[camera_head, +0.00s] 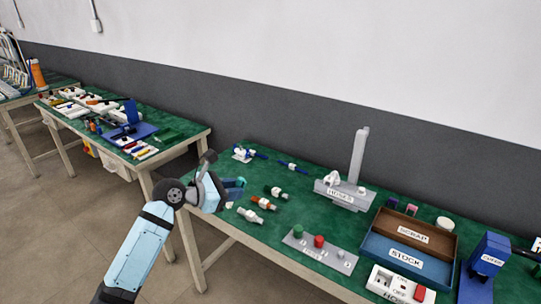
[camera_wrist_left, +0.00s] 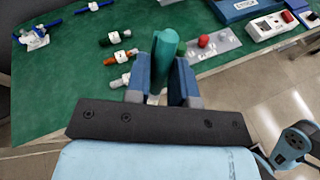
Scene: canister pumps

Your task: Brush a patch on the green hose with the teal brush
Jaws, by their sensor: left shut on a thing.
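My left gripper (camera_head: 232,188) is held out over the left end of the near green table. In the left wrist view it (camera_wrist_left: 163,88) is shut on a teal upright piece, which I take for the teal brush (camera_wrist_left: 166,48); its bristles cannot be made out. The teal brush also shows at the fingertips in the head view (camera_head: 240,183). A short dark green hose piece with a pale band (camera_head: 271,189) lies on the table, just right of the gripper and apart from the brush. My right gripper is not in view.
Beside it lie an orange-and-white hose piece (camera_head: 262,203) and blue hose pieces (camera_head: 292,166). The HOSES stand (camera_head: 342,193), SCRAP and STOCK trays (camera_head: 375,243) and a switch box (camera_head: 400,285) stand to the right.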

